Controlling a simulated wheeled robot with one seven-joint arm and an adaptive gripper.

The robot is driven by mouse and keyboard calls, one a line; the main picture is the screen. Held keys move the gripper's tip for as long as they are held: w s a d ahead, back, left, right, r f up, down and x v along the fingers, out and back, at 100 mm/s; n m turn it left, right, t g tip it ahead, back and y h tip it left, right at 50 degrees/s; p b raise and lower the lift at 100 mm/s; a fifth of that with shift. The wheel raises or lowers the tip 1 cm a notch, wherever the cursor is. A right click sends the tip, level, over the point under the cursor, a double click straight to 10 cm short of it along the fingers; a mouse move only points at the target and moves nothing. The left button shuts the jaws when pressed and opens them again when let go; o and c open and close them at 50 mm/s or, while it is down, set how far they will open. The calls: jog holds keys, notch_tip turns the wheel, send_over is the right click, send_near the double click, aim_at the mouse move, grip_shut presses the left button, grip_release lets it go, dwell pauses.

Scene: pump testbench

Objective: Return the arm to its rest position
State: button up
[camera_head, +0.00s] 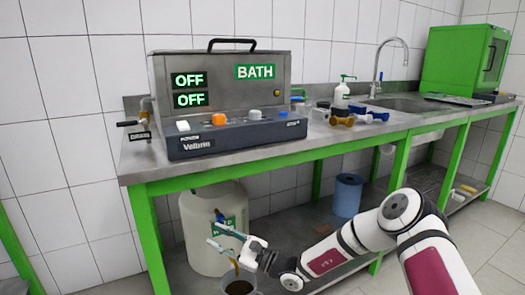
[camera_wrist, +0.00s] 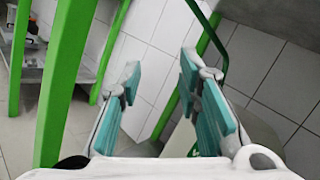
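My arm reaches in from the lower right in the head view, below the level of the bench top. My gripper (camera_head: 220,238) is at the arm's left end, in front of a white drum (camera_head: 205,215) under the bench. Its two teal-padded fingers are spread apart, and the wrist view (camera_wrist: 162,100) shows an empty gap between them. A dark cup or bucket (camera_head: 240,287) with brownish liquid is just below the gripper at the bottom edge. Whether the gripper touches the drum cannot be told.
The steel bench (camera_head: 350,135) has green legs (camera_head: 150,235) close to the arm. On it stands a bath unit (camera_head: 220,95) with displays reading OFF. A blue roll (camera_head: 347,195) stands on the lower shelf. A soap bottle (camera_head: 341,97) and a sink (camera_head: 400,104) are farther right.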

jog(key=s+d+r+n+g+h, duration=0.35)
jog(key=s+r+n+g, duration=0.35)
jog(key=s, duration=0.4)
jog(key=s+d+r+n+g+h, duration=0.2)
jog(key=s+r+n+g+h, duration=0.25)
jog(key=s+r+n, duration=0.5)
jog(key=s+d+r+t+h, duration=0.2)
jog(key=s+d+h, duration=0.4)
jog(key=s+d, duration=0.75)
jog(key=s+d+r+t+h, duration=0.15)
jog(key=s+d+h, duration=0.35)
jog(key=s+d, duration=0.8)
notch_tip(320, 180, up, 34)
jog(key=s+t+p, duration=0.1)
jog(key=t+p, duration=0.3)
jog(key=p, duration=2.8)
jog(key=shift+f+n+t, duration=0.15)
jog(key=shift+n+t, duration=0.25)
jog(key=shift+n, duration=0.05)
